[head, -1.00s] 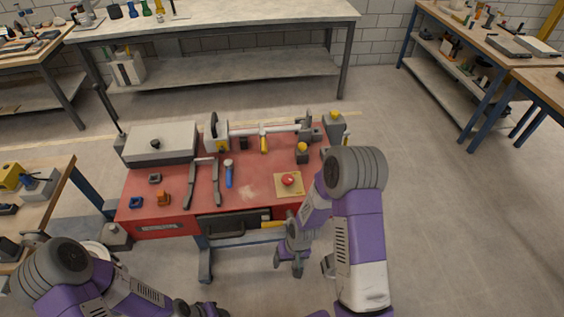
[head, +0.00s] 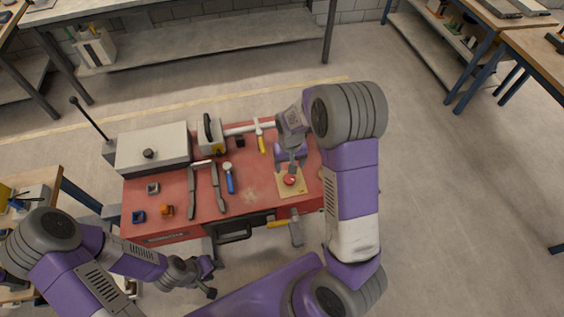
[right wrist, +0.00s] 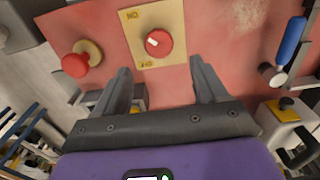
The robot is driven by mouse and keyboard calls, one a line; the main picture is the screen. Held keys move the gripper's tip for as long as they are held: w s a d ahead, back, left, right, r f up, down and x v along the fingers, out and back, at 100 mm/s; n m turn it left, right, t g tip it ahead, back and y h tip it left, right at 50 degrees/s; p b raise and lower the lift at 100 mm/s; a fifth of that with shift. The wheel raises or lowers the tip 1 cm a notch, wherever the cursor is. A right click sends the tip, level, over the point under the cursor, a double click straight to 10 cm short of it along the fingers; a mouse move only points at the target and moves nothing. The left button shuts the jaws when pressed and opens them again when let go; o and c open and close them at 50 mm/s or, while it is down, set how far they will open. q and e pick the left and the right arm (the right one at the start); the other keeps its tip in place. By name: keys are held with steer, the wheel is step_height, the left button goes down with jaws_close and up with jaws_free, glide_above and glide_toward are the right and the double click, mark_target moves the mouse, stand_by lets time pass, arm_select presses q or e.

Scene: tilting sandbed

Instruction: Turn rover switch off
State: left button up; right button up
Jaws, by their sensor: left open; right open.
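The switch is a round red knob (head: 290,180) on a yellow plate (head: 283,189) at the right part of the red bench top. In the right wrist view the knob (right wrist: 158,42) carries a white mark on its left side. The plate (right wrist: 176,14) has dark lettering above and below the knob, seen upside down. My right gripper (right wrist: 160,76) is open, its two fingers pointing toward the knob from either side and apart from it; in the head view it (head: 291,165) hangs over the plate. My left gripper (head: 211,279) is open and empty, low in front of the bench.
A red mushroom button (right wrist: 75,65) sits near the knob in the right wrist view. A blue-handled tool (head: 229,178), grey tongs (head: 191,190), a yellow-handled hammer (head: 261,140) and a grey box (head: 153,148) lie on the bench. A drawer handle (head: 234,233) projects at the front.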

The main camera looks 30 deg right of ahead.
mark_target(290, 178)
steer(key=f, duration=0.7)
steer(key=shift+s+f, duration=0.1)
steer(key=shift+s, duration=0.15)
steer(key=c, duration=1.1)
steer(key=shift+o, duration=0.2)
